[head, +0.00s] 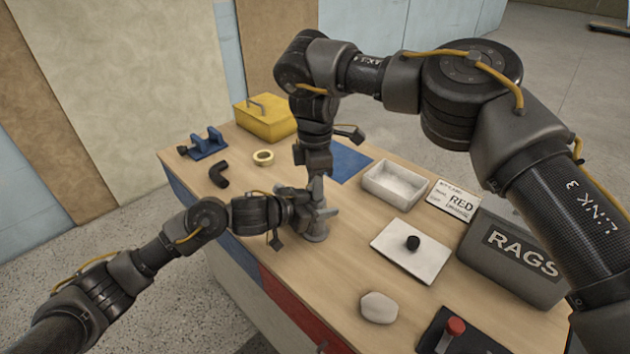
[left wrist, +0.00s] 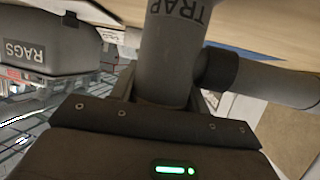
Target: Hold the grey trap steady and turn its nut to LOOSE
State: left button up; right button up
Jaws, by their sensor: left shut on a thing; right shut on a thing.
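The grey trap (head: 316,236) stands upright on the workbench, mostly covered by my two grippers. My left gripper (head: 308,214) comes in from the left and is shut on the trap's body. The left wrist view shows the grey cylinder marked TRAP (left wrist: 178,50) between my left gripper's fingers (left wrist: 168,100), with a side pipe (left wrist: 270,82) and dark collar at right. My right gripper (head: 316,190) points down from above and is shut at the trap's top, where the nut is. The nut itself and any LOOSE mark are hidden behind the fingers.
A black elbow (head: 219,177), pale ring (head: 263,157), blue bracket (head: 208,147) and yellow toolbox (head: 268,122) lie behind left.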

jog(key=o, duration=1)
jog(key=shift+r, duration=0.1)
notch_tip(320, 180, up, 12)
jog(key=shift+f, duration=0.1)
